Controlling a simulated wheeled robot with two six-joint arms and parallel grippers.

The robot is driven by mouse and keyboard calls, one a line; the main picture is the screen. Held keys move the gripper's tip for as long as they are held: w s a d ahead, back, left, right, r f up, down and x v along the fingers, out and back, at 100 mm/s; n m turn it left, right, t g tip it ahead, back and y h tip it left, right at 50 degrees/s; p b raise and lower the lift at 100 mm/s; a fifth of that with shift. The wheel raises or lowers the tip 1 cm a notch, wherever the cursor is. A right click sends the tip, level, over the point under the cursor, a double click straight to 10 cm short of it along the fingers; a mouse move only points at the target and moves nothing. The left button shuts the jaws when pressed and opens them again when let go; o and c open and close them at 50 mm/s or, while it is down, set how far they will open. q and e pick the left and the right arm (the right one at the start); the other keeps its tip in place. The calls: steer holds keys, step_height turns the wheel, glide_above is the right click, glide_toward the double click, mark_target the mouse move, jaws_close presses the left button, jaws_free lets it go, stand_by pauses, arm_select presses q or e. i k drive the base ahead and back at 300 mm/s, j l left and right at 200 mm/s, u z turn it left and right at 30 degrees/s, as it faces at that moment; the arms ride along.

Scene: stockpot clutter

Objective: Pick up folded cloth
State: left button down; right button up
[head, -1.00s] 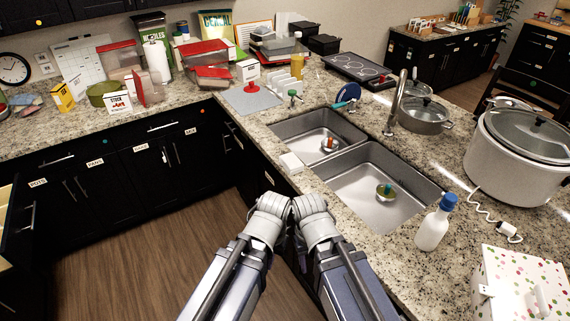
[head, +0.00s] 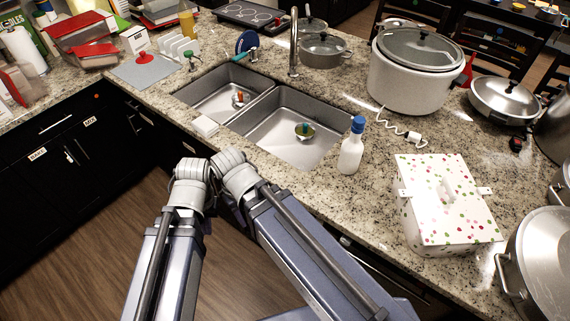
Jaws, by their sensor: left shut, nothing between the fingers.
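No clearly recognisable folded cloth shows. A small white, flat-sided item (head: 205,126) lies on the counter at the front left corner of the sink; I cannot tell whether it is folded cloth. My left gripper (head: 207,200) is mostly hidden behind my arm links, low in front of the counter edge; it is shut and empty, apart from the white item. My right arm is folded beside it, and its fingers do not show.
The double sink (head: 290,135) holds small round items. A grey mat (head: 148,70) lies back left.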

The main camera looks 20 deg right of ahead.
mark_target(205, 126)
steer(key=i+j+z, duration=0.1)
steer(key=z, duration=0.35)
steer(key=i+j+z, duration=0.1)
steer(key=j+z, duration=0.15)
steer(key=z, duration=0.2)
steer(key=j+z, duration=0.2)
steer(key=z, duration=0.25)
steer(key=j+z, duration=0.45)
steer(key=j, duration=1.75)
